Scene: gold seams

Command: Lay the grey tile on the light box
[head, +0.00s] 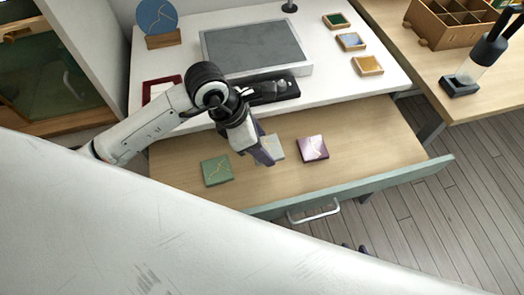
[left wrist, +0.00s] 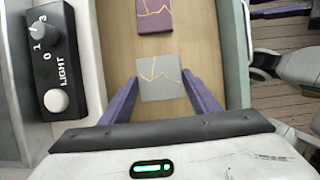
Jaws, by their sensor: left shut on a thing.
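The grey tile (left wrist: 160,78) with gold seams is between the fingers of my left gripper (left wrist: 160,98). In the head view the tile (head: 275,147) shows partly behind the left gripper (head: 264,156), which is shut on it over the open drawer. The light box (head: 255,48), a dark grey panel in a pale frame, lies on the white desk behind the gripper, with nothing on it. My right gripper's purple fingertips (head: 354,248) just show beyond the drawer front, apart from each other; the right gripper also shows at the right edge of the left wrist view (left wrist: 270,42).
The open drawer (head: 385,135) also holds a green tile (head: 217,171) and a purple tile (head: 313,148). A black LIGHT control box (head: 272,90) stands before the light box. Small trays with coloured contents (head: 351,41) line the desk's right side. A blue disc (head: 157,18) stands at back left.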

